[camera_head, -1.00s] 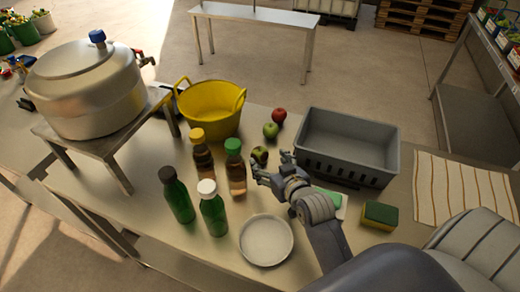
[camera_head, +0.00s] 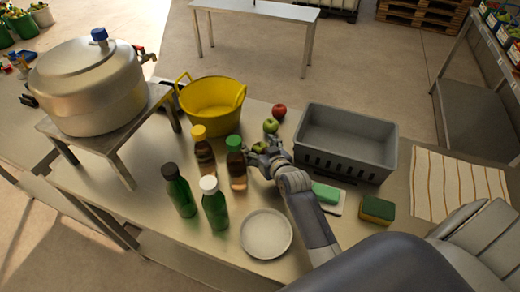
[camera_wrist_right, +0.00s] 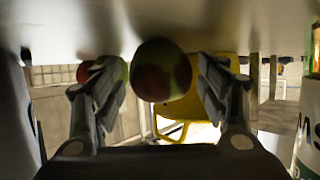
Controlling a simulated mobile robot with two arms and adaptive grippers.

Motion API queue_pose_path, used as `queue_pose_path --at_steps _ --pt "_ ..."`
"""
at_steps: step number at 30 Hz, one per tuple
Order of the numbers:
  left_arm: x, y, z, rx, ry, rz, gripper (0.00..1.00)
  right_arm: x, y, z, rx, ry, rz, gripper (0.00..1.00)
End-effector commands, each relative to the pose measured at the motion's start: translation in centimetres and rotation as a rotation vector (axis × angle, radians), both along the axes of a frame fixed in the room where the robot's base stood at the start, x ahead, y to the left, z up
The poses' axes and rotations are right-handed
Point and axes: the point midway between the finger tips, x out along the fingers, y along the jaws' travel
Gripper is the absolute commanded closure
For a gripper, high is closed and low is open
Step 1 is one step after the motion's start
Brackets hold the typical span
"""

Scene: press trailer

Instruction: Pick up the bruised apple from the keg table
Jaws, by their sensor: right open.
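The bruised apple (camera_head: 259,147), green with dark brown patches, is on the steel keg table (camera_head: 150,215), partly hidden by my right gripper (camera_head: 263,152). In the right wrist view the bruised apple (camera_wrist_right: 163,72) shows large between the two spread fingers of my right gripper (camera_wrist_right: 163,88). There are visible gaps on both sides, and the fingers are not closed on it. My left gripper is not in view.
A green apple (camera_head: 270,126) and a red apple (camera_head: 279,111) lie just behind. A grey crate (camera_head: 347,165) stands to the right, a yellow tub (camera_head: 212,108) behind left. Several bottles, including a green-capped one (camera_head: 236,165), stand close left. A white plate (camera_head: 266,234) lies in front.

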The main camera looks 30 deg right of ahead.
Motion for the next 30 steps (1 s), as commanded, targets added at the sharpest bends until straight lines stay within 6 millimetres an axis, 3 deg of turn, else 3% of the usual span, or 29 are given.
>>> queue_pose_path --at_steps 5,11,12,23,30 --pt "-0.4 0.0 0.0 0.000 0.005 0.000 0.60 0.0 0.0 0.0 0.000 0.000 0.000 0.32" --pt "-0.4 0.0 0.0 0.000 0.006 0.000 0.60 0.0 0.0 0.0 0.000 0.000 0.000 0.78" --pt "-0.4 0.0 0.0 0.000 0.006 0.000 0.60 0.0 0.0 0.0 0.000 0.000 0.000 0.80" --pt "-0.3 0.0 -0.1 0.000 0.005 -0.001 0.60 0.0 0.0 0.6 0.000 -0.002 0.000 0.80" --pt "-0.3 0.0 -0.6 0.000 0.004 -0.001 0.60 0.1 0.0 4.9 -0.001 -0.008 0.000 0.80"
